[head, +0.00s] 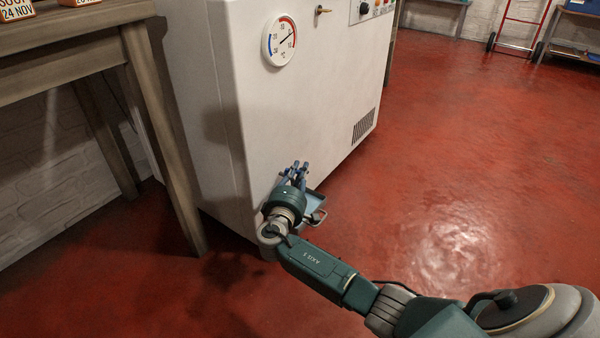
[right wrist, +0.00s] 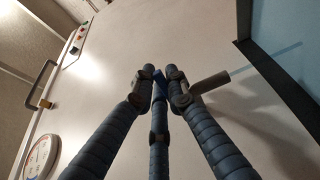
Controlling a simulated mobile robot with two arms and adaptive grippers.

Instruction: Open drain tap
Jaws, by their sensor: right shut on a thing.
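The white machine (head: 240,110) stands at the centre of the head view. My right gripper (head: 298,170) is low at its front face, with its fingers closed together. In the right wrist view the gripper (right wrist: 160,76) has its fingertips at the drain tap, whose short grey pipe (right wrist: 212,81) sticks out to the right. A small blue part, which looks like the tap's lever, shows between the fingertips. The fingers hide most of the tap, so its exact turn cannot be told. In the head view the gripper hides the tap. My left gripper is not in view.
A blue-grey tray (head: 314,201) sits low at the machine's front, just below my gripper. A round dial (head: 279,41) is higher up. A wooden table (head: 70,48) stands at the left. The red floor (head: 450,150) at the right is clear.

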